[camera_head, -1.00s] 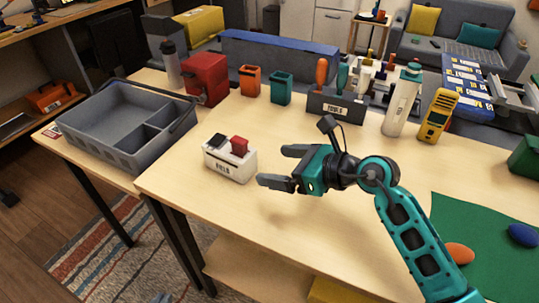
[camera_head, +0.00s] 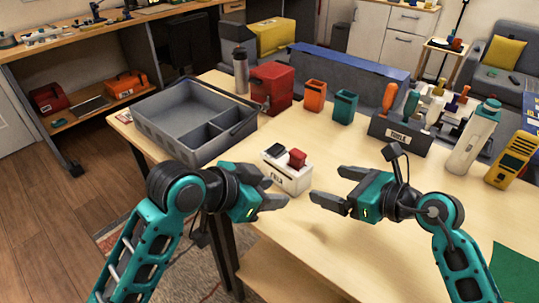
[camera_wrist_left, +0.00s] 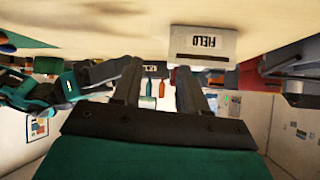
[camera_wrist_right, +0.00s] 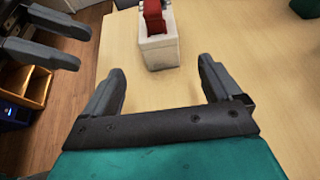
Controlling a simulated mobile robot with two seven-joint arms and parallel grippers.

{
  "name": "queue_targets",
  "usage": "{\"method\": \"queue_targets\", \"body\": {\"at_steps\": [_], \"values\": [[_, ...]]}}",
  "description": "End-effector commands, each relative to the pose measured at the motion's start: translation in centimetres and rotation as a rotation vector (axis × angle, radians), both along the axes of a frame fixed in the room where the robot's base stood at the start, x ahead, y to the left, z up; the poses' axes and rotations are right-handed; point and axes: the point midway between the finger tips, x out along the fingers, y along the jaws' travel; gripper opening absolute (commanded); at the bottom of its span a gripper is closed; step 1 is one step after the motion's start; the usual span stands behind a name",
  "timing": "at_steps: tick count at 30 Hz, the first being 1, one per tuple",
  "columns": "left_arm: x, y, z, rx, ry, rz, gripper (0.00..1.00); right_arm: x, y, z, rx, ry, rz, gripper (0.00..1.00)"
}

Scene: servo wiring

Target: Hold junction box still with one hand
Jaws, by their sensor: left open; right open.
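The junction box is a small white box (camera_head: 286,176) labelled FIELD, with a black and a red part on top, standing upright on the table. It shows upside down in the left wrist view (camera_wrist_left: 202,43) and beyond the fingers in the right wrist view (camera_wrist_right: 158,47). My left gripper (camera_head: 278,187) is open, at the box's near left side; I cannot tell whether it touches. My right gripper (camera_head: 328,185) is open and empty to the right of the box, with a gap between them. The box is not between the right fingers.
A grey divided tray (camera_head: 176,126) stands left of the box. A red container (camera_head: 271,86), orange cup (camera_head: 314,95), teal cup (camera_head: 344,106) and tool holder (camera_head: 400,134) stand behind. A white bottle (camera_head: 473,138) and yellow meter (camera_head: 511,160) are at right.

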Motion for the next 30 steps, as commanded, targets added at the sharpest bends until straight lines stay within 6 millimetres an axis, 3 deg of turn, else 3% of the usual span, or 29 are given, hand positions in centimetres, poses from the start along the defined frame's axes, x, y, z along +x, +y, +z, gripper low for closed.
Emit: {"method": "queue_targets", "body": {"at_steps": [3, 9, 16, 30], "values": [[2.0, -0.1, 2.8, -0.015, 0.024, 0.112, 0.43, 0.0, 0.0, 0.0, 0.0, 0.0, 0.0, 0.92], [3.5, 0.0, 5.0, -0.036, 0.053, 0.229, 0.43, 0.0, 0.0, 0.0, 0.0, 0.0, 0.0, 0.92], [3.6, 0.0, 5.3, -0.043, 0.059, 0.25, 0.43, 1.2, 1.3, -0.7, 0.005, 0.001, -0.001, 0.92], [3.6, 0.1, 5.3, -0.042, 0.058, 0.247, 0.43, 6.4, 7.4, -3.9, 0.003, 0.002, 0.001, 0.92]]}}
